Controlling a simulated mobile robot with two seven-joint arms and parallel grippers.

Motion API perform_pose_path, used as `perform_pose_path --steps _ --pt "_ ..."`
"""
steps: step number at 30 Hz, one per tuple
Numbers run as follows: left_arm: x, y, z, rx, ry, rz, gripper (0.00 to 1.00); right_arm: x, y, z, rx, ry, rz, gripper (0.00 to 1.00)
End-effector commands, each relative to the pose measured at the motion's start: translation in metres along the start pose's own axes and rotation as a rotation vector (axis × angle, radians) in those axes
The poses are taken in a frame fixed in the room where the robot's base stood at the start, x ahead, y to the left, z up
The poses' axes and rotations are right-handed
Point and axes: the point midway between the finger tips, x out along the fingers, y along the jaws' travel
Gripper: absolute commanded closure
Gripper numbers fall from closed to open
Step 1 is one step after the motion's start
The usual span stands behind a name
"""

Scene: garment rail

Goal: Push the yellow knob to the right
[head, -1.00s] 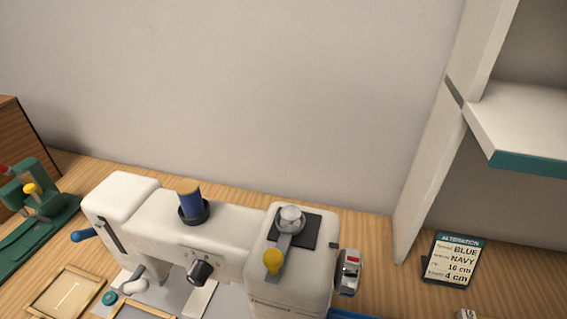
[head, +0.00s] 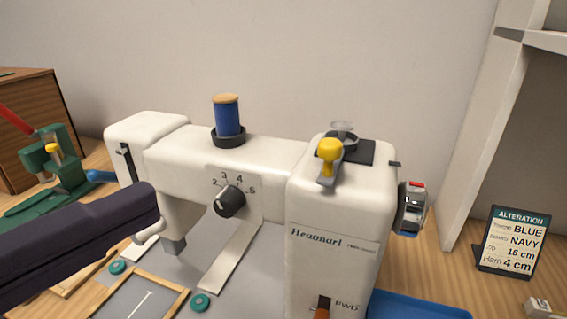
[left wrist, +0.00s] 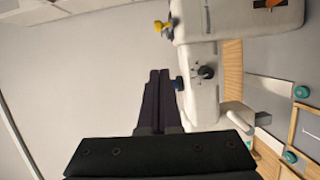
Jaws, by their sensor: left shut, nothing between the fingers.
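The yellow knob (head: 329,150) stands on a short grey lever on top of the right-hand column of the white sewing machine (head: 240,155). The lever reaches from a round clear cap on a dark plate towards the front and slightly left. My left gripper (head: 152,205) comes in from the left, dark and shut, in front of the machine's left part. It is well left of the knob and apart from it. In the left wrist view the shut, empty fingers (left wrist: 160,75) point up the picture, with the knob (left wrist: 160,26) beyond their tips. My right gripper is not in view.
A blue thread spool (head: 227,118) stands up from the machine's top between my gripper and the knob. A numbered dial (head: 230,201) is on the front. A green press (head: 55,170) is at left, an alteration card (head: 512,243) at right. Space above the machine is clear.

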Motion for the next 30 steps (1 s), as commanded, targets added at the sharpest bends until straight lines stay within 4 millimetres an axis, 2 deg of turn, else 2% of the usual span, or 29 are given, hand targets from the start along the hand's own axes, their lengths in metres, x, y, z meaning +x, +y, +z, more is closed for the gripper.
perform_pose_path --steps 10,14,17,21,28,30 --pt "0.001 0.001 -0.001 -0.004 0.004 0.002 1.00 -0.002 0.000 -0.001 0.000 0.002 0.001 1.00" --pt "0.008 0.004 -0.002 -0.005 0.007 0.004 1.00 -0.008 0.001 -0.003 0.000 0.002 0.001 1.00" --pt "0.022 0.006 -0.002 -0.005 0.006 0.005 1.00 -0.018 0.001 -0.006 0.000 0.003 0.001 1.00" --pt "0.051 0.008 -0.002 -0.005 0.006 0.007 1.00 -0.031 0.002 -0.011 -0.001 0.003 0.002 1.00" --pt "0.100 0.004 -0.001 -0.004 0.004 0.004 1.00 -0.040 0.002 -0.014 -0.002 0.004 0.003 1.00" --pt "0.109 0.004 0.007 -0.009 0.001 0.003 1.00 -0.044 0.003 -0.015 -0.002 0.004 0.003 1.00"
